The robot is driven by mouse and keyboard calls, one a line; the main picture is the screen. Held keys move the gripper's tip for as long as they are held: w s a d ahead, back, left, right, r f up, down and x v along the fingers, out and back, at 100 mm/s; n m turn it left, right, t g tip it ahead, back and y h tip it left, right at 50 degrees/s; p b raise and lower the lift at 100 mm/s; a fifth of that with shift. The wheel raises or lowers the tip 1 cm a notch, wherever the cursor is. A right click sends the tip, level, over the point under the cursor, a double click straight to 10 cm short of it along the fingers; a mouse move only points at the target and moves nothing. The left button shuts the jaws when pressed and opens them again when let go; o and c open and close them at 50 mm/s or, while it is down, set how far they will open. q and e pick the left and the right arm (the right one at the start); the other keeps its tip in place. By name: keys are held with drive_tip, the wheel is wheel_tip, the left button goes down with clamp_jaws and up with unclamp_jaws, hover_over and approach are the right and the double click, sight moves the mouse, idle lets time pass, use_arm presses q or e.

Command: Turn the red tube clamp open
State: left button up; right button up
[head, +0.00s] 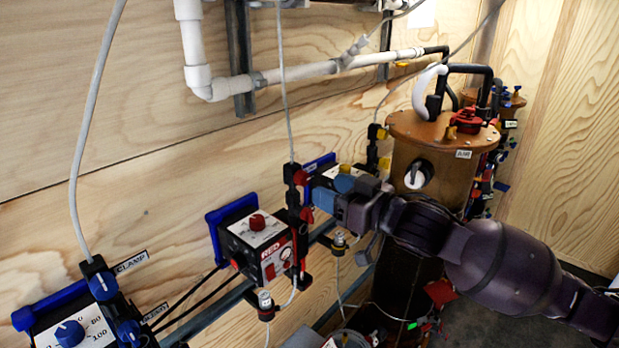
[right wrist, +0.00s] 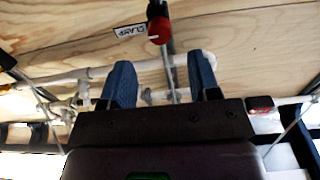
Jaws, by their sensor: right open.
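The red tube clamp (head: 298,177) is a small black fitting with a red knob on the thin tube above the box marked RED (head: 262,245). In the right wrist view its red knob (right wrist: 158,31) shows next to a CLAMP label (right wrist: 131,31), just beyond the fingertips and roughly centred between them. My right gripper (head: 314,196) reaches in from the right, its blue fingers close beside the clamp. In the right wrist view the gripper (right wrist: 163,75) has its fingers apart with nothing between them. I cannot tell whether the knob is touched. My left gripper is not in view.
Another control box with blue knobs (head: 70,333) stands at the lower left. A brown filter canister (head: 435,130) stands behind my right arm. White pipe (head: 290,74) runs along the plywood wall. Thin tubes hang near the boxes. The wall left of the clamp is mostly bare.

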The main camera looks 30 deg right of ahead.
sight(306, 179)
drive_tip(key=shift+p+x, duration=0.45)
drive_tip(key=shift+x, duration=2.5)
drive_tip(key=shift+c, duration=0.5)
drive_tip(key=c, duration=0.8)
